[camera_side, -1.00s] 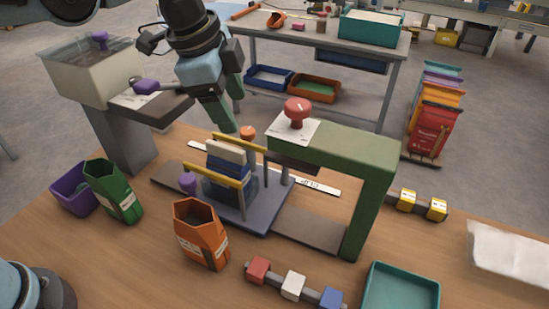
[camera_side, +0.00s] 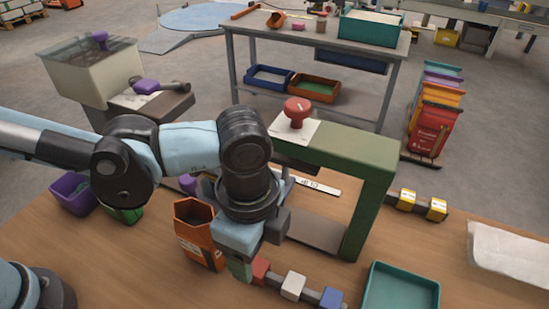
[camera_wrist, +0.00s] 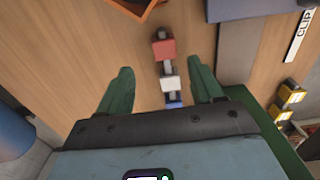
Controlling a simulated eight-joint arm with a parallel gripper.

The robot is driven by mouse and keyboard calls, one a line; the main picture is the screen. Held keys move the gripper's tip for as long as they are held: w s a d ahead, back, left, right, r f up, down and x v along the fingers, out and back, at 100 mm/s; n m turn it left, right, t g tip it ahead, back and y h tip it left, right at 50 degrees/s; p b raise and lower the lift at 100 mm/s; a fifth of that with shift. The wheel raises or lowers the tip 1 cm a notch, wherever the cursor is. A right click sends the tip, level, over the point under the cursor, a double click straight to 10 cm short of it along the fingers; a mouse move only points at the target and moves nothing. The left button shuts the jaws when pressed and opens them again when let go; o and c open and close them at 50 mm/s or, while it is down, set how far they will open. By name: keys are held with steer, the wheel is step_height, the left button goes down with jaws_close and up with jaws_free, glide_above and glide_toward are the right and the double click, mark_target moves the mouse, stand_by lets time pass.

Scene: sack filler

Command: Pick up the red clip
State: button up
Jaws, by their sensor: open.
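The red clip (camera_side: 261,271) is a small block at the left end of a dark rail on the wooden table. In the wrist view the red clip (camera_wrist: 164,49) lies ahead of my fingertips, roughly centred between them. The white clip (camera_side: 293,286) and the blue clip (camera_side: 331,298) sit further along the same rail. My gripper (camera_side: 242,268) is open and empty, with green fingers pointing down just left of the red clip. In the wrist view my gripper (camera_wrist: 161,74) has its fingers spread on either side of the rail. I cannot tell the height above the clip.
An orange sack (camera_side: 196,232) stands close left of my gripper. The green press frame (camera_side: 372,190) with a red knob (camera_side: 297,111) rises behind the rail. A teal tray (camera_side: 400,288) lies to the right. Yellow clips (camera_side: 407,200) are on another rail beyond.

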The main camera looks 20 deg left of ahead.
mark_target(258, 266)
steer(key=shift+w+f, duration=0.2)
steer(key=shift+f, duration=1)
steer(key=shift+w+f, duration=0.2)
steer(key=shift+f, duration=1.65)
steer(key=c, duration=1.1)
